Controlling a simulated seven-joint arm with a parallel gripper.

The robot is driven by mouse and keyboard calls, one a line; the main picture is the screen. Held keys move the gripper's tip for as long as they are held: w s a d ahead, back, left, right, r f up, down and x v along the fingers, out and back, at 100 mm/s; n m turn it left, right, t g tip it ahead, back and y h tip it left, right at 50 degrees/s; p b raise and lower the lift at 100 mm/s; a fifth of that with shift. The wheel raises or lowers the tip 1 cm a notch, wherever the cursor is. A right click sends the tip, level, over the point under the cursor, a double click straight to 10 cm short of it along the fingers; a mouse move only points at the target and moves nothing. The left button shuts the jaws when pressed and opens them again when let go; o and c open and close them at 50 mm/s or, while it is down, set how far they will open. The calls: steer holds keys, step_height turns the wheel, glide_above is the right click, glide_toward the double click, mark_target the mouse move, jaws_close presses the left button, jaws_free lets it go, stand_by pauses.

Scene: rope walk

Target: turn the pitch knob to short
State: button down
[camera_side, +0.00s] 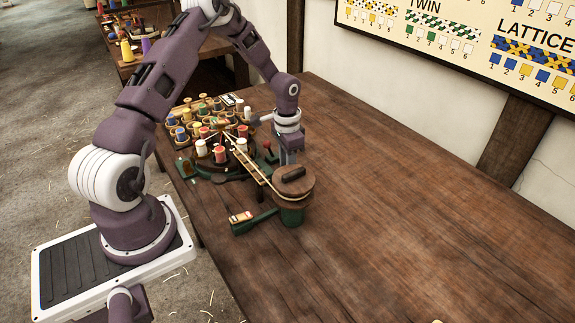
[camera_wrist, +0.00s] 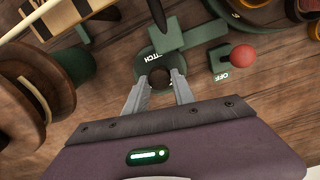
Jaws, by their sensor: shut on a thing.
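The pitch knob (camera_wrist: 160,77) is a small dark round knob on a green plate in the wrist view. White lettering on the plate is partly covered; "TCH" shows. My gripper (camera_wrist: 160,84) has one grey finger on each side of the knob and is shut on it. In the side view my gripper (camera_side: 289,156) points down just behind the wooden drum, and the knob cannot be made out there. No "short" mark or knob pointer can be read.
A red ball-ended lever (camera_wrist: 242,54) by an "OFF" label stands right of the knob. A wooden drum on a green base (camera_side: 293,186) is close by. Several coloured bobbins (camera_side: 220,153) stand on the machine. The table (camera_side: 420,220) is clear to the right.

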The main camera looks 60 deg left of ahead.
steer(key=c, duration=1.3)
jaws_free()
step_height(320, 180, up, 7)
steer(key=shift+r, duration=0.1)
